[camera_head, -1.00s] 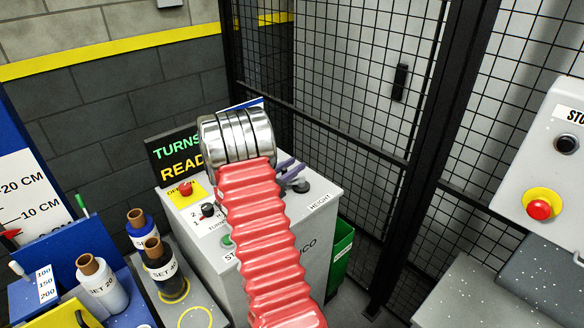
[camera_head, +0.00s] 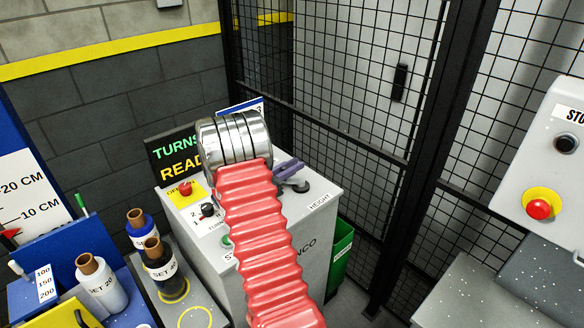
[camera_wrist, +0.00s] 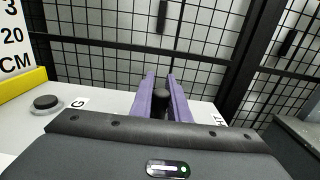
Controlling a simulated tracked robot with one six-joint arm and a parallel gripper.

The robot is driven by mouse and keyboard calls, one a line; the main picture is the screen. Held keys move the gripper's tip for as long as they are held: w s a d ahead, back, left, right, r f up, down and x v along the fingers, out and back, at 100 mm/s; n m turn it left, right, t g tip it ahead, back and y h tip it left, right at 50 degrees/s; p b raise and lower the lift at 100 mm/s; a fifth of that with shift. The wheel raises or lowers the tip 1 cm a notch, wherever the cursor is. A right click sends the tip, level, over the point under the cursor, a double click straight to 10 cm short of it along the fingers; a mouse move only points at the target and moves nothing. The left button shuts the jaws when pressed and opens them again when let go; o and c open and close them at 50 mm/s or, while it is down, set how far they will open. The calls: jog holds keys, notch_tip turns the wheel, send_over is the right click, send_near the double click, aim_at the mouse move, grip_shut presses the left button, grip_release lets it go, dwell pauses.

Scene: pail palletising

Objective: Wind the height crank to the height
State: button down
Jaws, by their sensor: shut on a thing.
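The height crank (camera_wrist: 160,101) shows in the wrist view as an upright black grip between the purple fingers of my gripper (camera_wrist: 160,90). The gripper is shut on it. In the head view the purple fingers of my gripper (camera_head: 290,168) show beside a dark crank part (camera_head: 302,186) on top of the grey console (camera_head: 322,190). A HEIGHT label (camera_head: 320,203) lies on the console top near it. My red-sleeved arm hides much of the console and part of the crank.
A display (camera_head: 172,157) reading TURNS and READ, partly hidden, stands at the console's back left. A red button (camera_head: 186,188) and a black dial (camera_head: 208,210) are on the console. A black mesh fence (camera_head: 350,100) stands close behind. Labelled rolls (camera_head: 100,285) stand at left.

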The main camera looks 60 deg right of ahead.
jog(key=m+g+y, duration=0.1)
jog(key=m+g, duration=0.1)
jog(key=d+m+g+y, duration=0.1)
jog(key=g, duration=0.2)
jog(key=shift+s+d+m, duration=0.1)
jog(key=shift+d+m, duration=0.05)
jog(key=shift+m, duration=0.25)
jog(key=shift+s+d+m+g+y, duration=0.15)
jog(key=shift+m+g+y, duration=0.5)
jog(key=shift+g, duration=0.15)
jog(key=shift+s+d+m+g+y, duration=0.15)
jog(key=shift+m+g+y, duration=0.45)
jog(key=shift+g, duration=0.2)
jog(key=shift+s+d+m+g+y, duration=0.15)
jog(key=shift+m+g+y, duration=0.45)
jog(key=shift+g, duration=0.2)
jog(key=c, duration=1.7)
grip_release()
jog(key=v, duration=1.2)
jog(key=shift+w+d, duration=0.1)
jog(key=shift+d, duration=0.05)
